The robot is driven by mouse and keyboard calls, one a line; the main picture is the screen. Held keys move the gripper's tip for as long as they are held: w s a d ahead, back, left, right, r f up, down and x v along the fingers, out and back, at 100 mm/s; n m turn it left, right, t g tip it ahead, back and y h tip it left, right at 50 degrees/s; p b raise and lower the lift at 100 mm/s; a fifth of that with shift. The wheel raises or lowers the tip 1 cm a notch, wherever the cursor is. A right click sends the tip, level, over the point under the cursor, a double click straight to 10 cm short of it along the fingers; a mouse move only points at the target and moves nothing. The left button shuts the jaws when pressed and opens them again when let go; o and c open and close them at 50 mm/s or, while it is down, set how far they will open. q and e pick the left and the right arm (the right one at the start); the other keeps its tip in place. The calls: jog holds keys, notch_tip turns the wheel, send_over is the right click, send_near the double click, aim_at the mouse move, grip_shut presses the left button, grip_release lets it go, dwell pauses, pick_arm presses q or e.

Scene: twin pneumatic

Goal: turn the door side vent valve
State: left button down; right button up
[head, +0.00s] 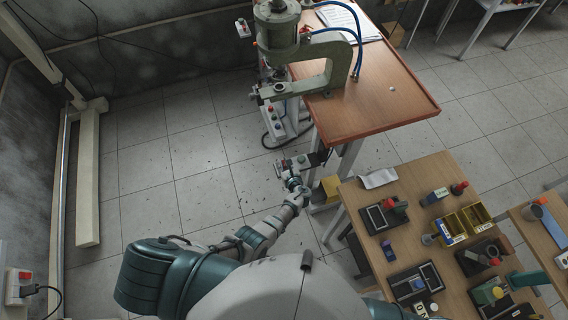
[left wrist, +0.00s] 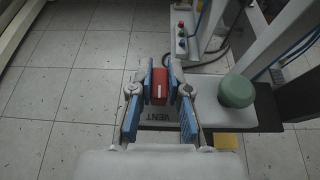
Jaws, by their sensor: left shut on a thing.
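A red vent valve handle (left wrist: 159,86) with a white line on it stands upright in the left wrist view. It is at a grey plate marked VENT (left wrist: 158,114). My left gripper (left wrist: 160,82) is shut on the red handle, with a blue-padded finger on each side. In the head view my left gripper (head: 291,166) is low beside the table stand, and the handle is too small there to tell its angle. My right gripper is not in view.
A green round knob (left wrist: 237,90) stands right of the handle. A green press (head: 325,78) with blue hoses stands on the red-brown table (head: 375,100). A wooden bench (head: 365,200) with several trays is at the lower right. The tiled floor (head: 200,150) to the left is clear.

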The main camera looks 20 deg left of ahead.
pick_arm(q)
jog(key=shift+w+r, duration=0.15)
jog(key=c, duration=1.1)
grip_release()
jog(key=shift+s+d, duration=0.1)
jog(key=shift+s, duration=0.1)
jog(key=shift+s+d, duration=0.25)
jog(key=v, duration=1.1)
jog(key=shift+d, duration=0.1)
